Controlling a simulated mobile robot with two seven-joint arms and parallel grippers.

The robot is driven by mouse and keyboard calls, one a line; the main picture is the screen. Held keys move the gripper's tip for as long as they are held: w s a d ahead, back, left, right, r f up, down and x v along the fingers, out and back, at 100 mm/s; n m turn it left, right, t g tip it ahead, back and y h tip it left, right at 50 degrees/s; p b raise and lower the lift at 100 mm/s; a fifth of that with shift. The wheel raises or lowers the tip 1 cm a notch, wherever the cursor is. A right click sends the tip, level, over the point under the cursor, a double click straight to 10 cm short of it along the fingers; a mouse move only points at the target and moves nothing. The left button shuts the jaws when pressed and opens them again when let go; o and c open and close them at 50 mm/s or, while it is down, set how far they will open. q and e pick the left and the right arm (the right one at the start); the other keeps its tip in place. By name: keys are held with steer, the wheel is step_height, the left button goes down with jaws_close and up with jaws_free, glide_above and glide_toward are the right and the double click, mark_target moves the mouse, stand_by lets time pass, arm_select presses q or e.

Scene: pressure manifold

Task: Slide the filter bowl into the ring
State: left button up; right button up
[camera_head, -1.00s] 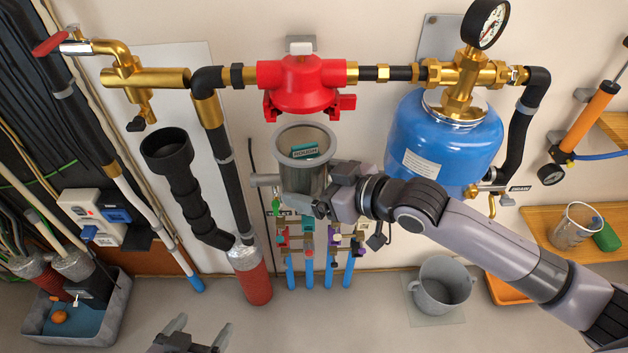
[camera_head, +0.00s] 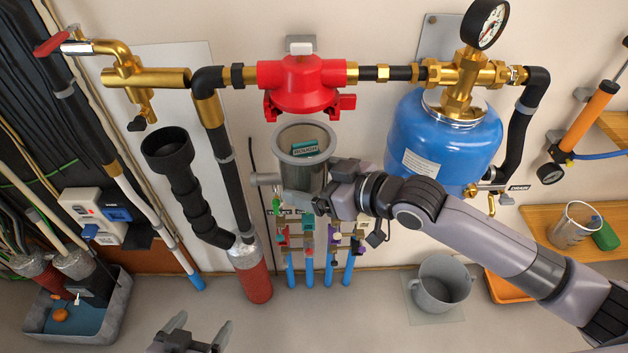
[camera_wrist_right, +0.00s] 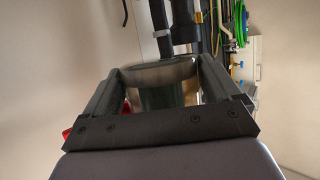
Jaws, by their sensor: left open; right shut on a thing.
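The filter bowl (camera_head: 305,174) is a grey see-through cup with a wide rim and a green label inside. It hangs upright below the red filter head (camera_head: 302,83), with a small gap between rim and head. The ring is presumably the red collar (camera_head: 302,108) under that head. My right gripper (camera_head: 325,196) is shut on the bowl from its right side. In the right wrist view the bowl (camera_wrist_right: 160,76) shows between the two fingers (camera_wrist_right: 160,100). My left gripper (camera_head: 192,335) is open and empty at the bottom edge, well away from the bowl.
A blue tank (camera_head: 446,145) hangs right of the bowl. Coloured valves with blue pipes (camera_head: 310,240) are behind and below it. A grey bucket (camera_head: 440,287) sits on the floor at the right.

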steer(key=shift+w+r+b, duration=0.1)
steer(key=shift+w+b, duration=0.65)
steer(key=shift+w, duration=1)
steer(key=shift+w, duration=0.15)
steer(key=shift+w+b, duration=1.25)
steer(key=shift+w, duration=0.35)
steer(key=shift+w, duration=0.1)
steer(key=shift+w+b, duration=0.35)
steer(key=shift+b, duration=0.1)
steer(key=shift+w+b, duration=0.8)
